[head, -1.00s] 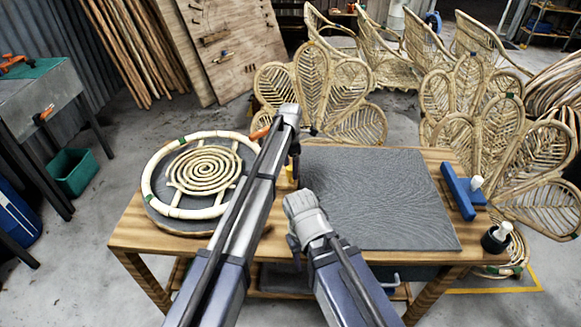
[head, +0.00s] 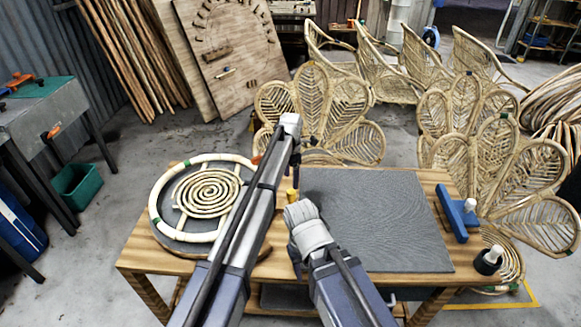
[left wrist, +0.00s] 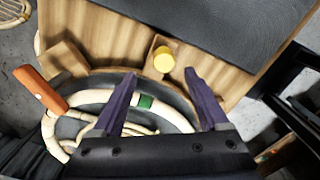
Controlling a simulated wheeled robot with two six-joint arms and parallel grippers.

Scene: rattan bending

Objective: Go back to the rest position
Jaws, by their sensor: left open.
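My left arm crosses the middle of the head view, and its gripper (head: 294,168) hangs at the table's back edge, partly hidden by the arm. In the left wrist view the left gripper (left wrist: 160,78) is open with nothing between its fingers. It is over the edge of a round rattan ring (head: 153,207) with green tape marks; the ring also shows in the left wrist view (left wrist: 95,97). A coiled rattan spiral (head: 208,192) lies inside the ring. My right arm's links show right of the left arm; its gripper cannot be made out.
A wooden table (head: 420,283) carries a grey mat (head: 375,220), a blue tool (head: 455,212) and a dark bottle (head: 488,260). A yellow-capped item (left wrist: 163,60) and an orange handle (left wrist: 40,90) are near the left gripper. Rattan chairs (head: 320,105) stand behind the table.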

